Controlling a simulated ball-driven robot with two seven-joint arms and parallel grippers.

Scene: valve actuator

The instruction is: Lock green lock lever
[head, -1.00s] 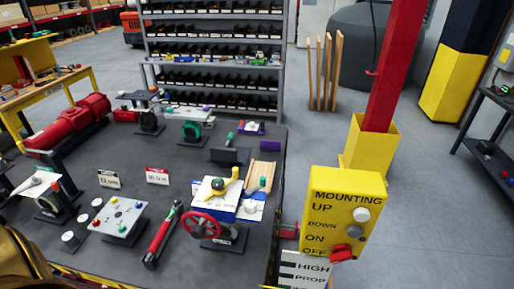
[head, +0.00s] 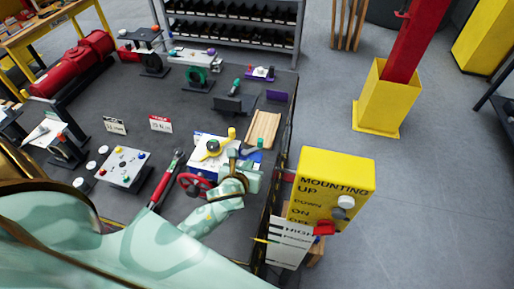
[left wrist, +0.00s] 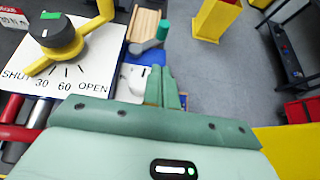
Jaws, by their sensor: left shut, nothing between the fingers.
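A small green-teal upright handle (head: 259,143) stands at the right side of the valve unit; it also shows in the left wrist view (left wrist: 162,30). The valve has a yellow handle (head: 231,133) over a white plate (left wrist: 75,75) marked SHUT, 30, 60, OPEN. Its black hub (left wrist: 53,38) carries a green mark. My left gripper (head: 238,158) is shut and empty, just in front of the green handle. In the left wrist view its fingertips (left wrist: 161,72) show below the handle, over a white part (left wrist: 133,78) they partly hide. Whether they touch it, I cannot tell. My right gripper is out of view.
A red handwheel (head: 193,184) is left of my left arm. A yellow switch box (head: 333,185) stands close on the right. A wooden grooved block (head: 264,127) lies behind the green handle. Dark bare table top (head: 75,120) shows to the left.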

